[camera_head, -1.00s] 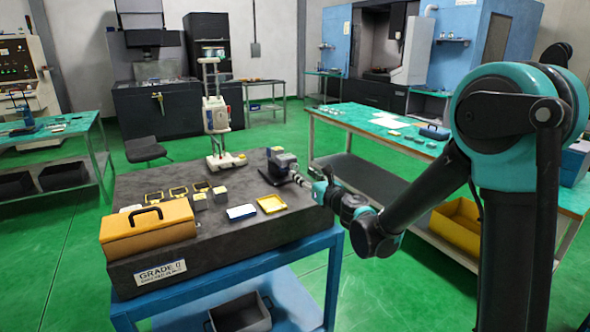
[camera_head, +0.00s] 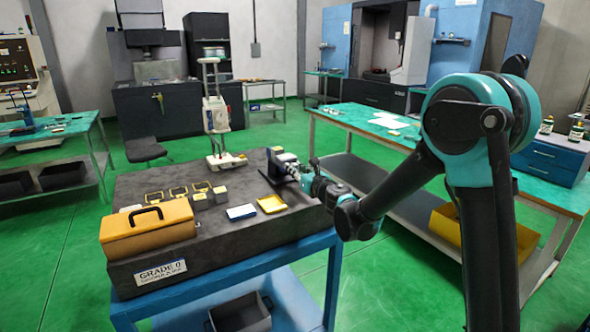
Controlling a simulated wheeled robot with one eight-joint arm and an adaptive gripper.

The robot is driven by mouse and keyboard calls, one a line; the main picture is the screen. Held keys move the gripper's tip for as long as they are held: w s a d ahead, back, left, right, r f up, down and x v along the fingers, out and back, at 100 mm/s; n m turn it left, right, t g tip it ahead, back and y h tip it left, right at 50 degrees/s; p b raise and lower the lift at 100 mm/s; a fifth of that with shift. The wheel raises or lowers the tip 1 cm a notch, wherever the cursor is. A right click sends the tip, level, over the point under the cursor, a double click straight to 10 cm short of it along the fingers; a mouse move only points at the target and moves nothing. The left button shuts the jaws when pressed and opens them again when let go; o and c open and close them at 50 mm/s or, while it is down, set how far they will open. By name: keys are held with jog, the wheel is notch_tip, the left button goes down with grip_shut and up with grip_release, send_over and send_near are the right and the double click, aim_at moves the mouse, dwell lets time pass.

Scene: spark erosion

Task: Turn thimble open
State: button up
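A small dark and silver device (camera_head: 283,164), seemingly a micrometer in a stand, is at the right rear of the dark granite plate (camera_head: 230,235). Its thimble is too small to make out clearly and may be hidden by my gripper. My gripper (camera_head: 301,176) reaches in from the right, low over the plate, with its tip at or very close to the device's right side. Its fingers are too small and covered to show whether they are open or shut, or whether they touch the thimble.
On the plate are an orange case (camera_head: 150,232), a yellow tray (camera_head: 271,204), a white-topped blue box (camera_head: 241,212), small blocks and yellow frames. A tall gauge stand (camera_head: 216,125) rises behind. A green-topped bench (camera_head: 370,122) is at right. The plate's front right is clear.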

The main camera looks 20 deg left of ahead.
grip_shut()
jog(key=shift+n, duration=0.8)
jog(key=o, duration=0.6)
grip_release()
jog(key=shift+d, duration=0.1)
jog(key=v, duration=1.2)
jog(key=shift+w, duration=0.1)
